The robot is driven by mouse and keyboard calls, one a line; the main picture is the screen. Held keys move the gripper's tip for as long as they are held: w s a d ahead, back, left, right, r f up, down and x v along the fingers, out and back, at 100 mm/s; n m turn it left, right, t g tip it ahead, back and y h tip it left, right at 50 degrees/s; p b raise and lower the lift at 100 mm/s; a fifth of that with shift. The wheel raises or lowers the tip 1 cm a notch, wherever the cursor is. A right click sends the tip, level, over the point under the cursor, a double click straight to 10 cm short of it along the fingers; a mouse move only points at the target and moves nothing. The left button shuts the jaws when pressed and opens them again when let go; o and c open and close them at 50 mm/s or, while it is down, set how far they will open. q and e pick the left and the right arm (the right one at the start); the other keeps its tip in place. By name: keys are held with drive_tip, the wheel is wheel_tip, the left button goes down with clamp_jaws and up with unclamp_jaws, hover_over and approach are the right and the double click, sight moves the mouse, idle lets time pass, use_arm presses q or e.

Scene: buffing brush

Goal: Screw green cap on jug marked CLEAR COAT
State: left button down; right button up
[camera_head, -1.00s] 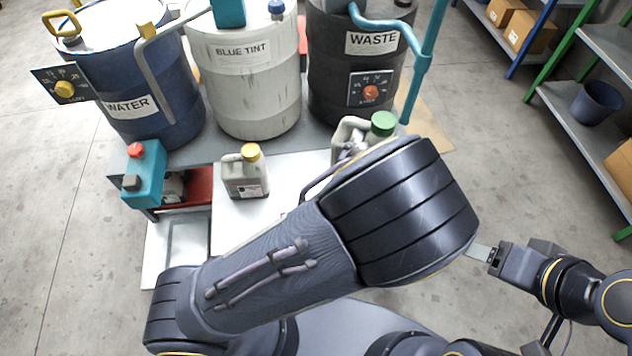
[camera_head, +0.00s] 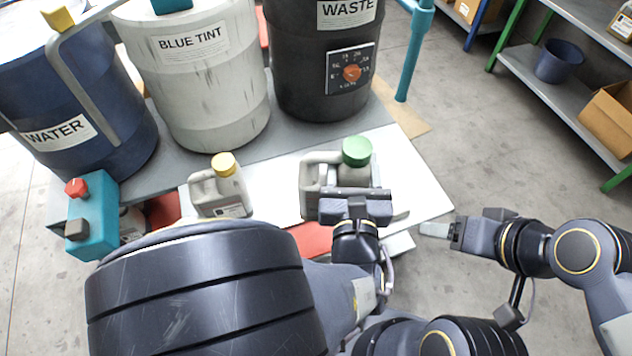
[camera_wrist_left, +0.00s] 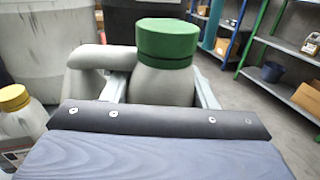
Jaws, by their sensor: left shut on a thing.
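A grey jug (camera_head: 312,183) with a green cap (camera_head: 357,151) on its top stands upright at the front right of the white table top. Its label is hidden, so I cannot read CLEAR COAT. My left gripper (camera_head: 355,193) is at the near side of this jug. In the left wrist view, its two fingers (camera_wrist_left: 160,90) lie on either side of the jug's body (camera_wrist_left: 160,84), just below the green cap (camera_wrist_left: 167,40), shut on the jug. My right gripper (camera_head: 436,229) is off to the right, apart from the table; its finger gap cannot be made out.
A second grey jug (camera_head: 215,196) with a yellow cap stands to the left. Drums marked WATER (camera_head: 60,95), BLUE TINT (camera_head: 200,80) and WASTE (camera_head: 300,70) stand behind. A teal box (camera_head: 93,215) is at the left edge. Shelves (camera_head: 560,100) are at the far right.

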use_arm(q)
drive_tip(key=w+a+f+b, duration=0.3)
drive_tip(key=w+f+b, duration=0.2)
drive_tip(key=w+f, duration=0.4)
drive_tip(key=w, duration=0.3)
drive_tip(key=shift+w, duration=0.4)
drive_tip(key=shift+w+a+f+b, duration=0.1)
drive_tip(key=shift+w+f+b, duration=0.1)
drive_tip(key=shift+f+b, duration=0.6)
drive_tip(key=shift+w+a+f+b, duration=0.1)
drive_tip(key=shift+w+f+b, duration=0.15)
drive_tip(key=shift+f, duration=1)
drive_tip(key=c, duration=1)
unclamp_jaws()
drive_tip(key=shift+f, duration=0.2)
drive_tip(key=o, duration=0.4)
drive_tip(key=shift+s+r, duration=0.1)
